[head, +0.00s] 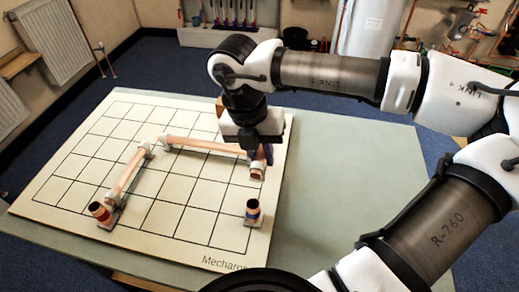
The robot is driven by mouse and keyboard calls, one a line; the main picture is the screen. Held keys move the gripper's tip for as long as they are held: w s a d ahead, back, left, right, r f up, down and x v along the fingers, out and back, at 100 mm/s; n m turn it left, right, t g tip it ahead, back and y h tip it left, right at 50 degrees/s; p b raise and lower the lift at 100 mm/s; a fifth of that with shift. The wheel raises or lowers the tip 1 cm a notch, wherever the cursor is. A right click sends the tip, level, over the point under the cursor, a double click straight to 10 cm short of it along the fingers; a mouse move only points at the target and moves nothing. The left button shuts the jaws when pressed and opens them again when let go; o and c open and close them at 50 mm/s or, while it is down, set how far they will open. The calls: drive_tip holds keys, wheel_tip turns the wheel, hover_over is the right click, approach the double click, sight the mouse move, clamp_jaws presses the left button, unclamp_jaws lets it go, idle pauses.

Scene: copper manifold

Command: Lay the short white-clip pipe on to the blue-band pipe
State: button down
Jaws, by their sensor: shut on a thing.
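My gripper (258,152) is over the right part of the grid board, pointing down. It is shut on a short copper pipe, of which one end (257,172) with a pale clip shows just below the fingers. The rest of this pipe is hidden behind the gripper. The blue-band pipe (253,209) is a short stub on a small pale base near the board's front right. The held pipe is behind the stub in the picture, with a gap between them. Whether it touches the board, I cannot tell.
A long copper pipe (205,145) runs across the board to near my gripper. Another copper pipe (126,172) slants down to a red-band end (99,211) at the left. The white grid board (70,195) lies on a grey-green table (345,165), clear at the right.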

drive_tip(key=b, duration=0.3)
hover_over(264, 190)
drive_tip(key=f, duration=0.6)
drive_tip(key=shift+w+a+f, duration=0.15)
drive_tip(key=shift+a+f, duration=0.15)
drive_tip(key=shift+a, duration=0.1)
wheel_tip(264, 190, down, 2)
drive_tip(key=b, duration=0.3)
drive_tip(key=shift+f+b, duration=0.4)
drive_tip(key=shift+b, duration=0.25)
drive_tip(key=c, duration=1.2)
unclamp_jaws()
drive_tip(key=shift+c, duration=0.2)
drive_tip(key=shift+r+p, duration=2.55)
drive_tip(key=shift+r, duration=2)
drive_tip(key=shift+a, duration=0.1)
